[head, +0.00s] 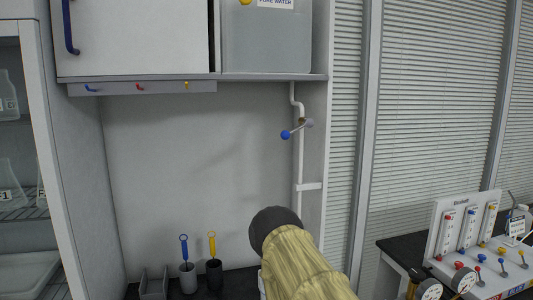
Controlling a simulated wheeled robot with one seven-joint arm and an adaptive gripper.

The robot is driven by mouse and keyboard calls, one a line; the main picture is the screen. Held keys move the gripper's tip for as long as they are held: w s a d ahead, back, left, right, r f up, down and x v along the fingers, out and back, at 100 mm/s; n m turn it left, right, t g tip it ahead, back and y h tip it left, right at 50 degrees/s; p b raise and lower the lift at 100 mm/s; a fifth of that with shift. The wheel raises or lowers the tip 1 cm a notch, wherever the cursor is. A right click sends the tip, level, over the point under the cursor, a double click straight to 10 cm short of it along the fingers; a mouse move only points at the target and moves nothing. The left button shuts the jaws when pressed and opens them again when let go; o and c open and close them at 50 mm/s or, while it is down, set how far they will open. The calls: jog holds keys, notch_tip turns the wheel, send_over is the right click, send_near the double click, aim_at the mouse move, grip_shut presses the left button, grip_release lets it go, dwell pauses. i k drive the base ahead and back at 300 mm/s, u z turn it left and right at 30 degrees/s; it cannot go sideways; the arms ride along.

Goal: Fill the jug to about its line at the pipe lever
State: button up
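A white pipe (300,160) runs down the right side of the alcove from under the shelf. Its lever (296,129) has a blue ball knob at the left end and slants slightly up to the right. My arm, in a pale yellow sleeve with a dark rounded end, rises from the bottom middle and covers the counter below the pipe. My gripper is hidden. I cannot make out the jug or its line; only a sliver of something white shows at the left edge of my arm.
A grey tank labelled for pure water (266,40) stands on the shelf (250,77) above the pipe. Two cups (188,279) with blue and yellow tools stand on the dark counter at left. A glass cabinet is far left. A gauge panel (470,240) is at right.

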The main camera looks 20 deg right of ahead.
aim_at(308, 122)
jog(key=u, duration=2.45)
jog(key=k, duration=0.85)
jog(key=z, duration=2.7)
